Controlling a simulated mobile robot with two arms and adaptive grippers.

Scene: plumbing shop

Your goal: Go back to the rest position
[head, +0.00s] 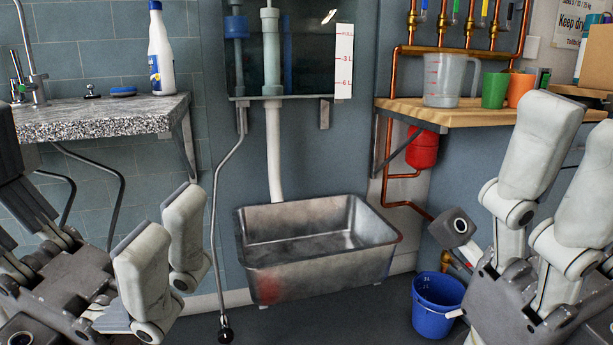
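My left gripper (92,205) is at the lower left, in front of the grey stone counter. Its pale finger pads stand apart from the dark parts at the left edge, with nothing held between them. My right gripper (508,170) is at the right, in front of the wooden shelf. Its pale fingers point up and its other finger is spread to the left, with nothing visible between them. Both grippers look open. Parts of both are cut off by the picture edges.
A metal basin (310,265) stands between the grippers, below a tank (310,50). A blue bucket (430,318) is on the floor by my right gripper. The wooden shelf (400,108) holds a clear jug (440,78) and cups. A white bottle (161,55) stands on the stone counter (90,118).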

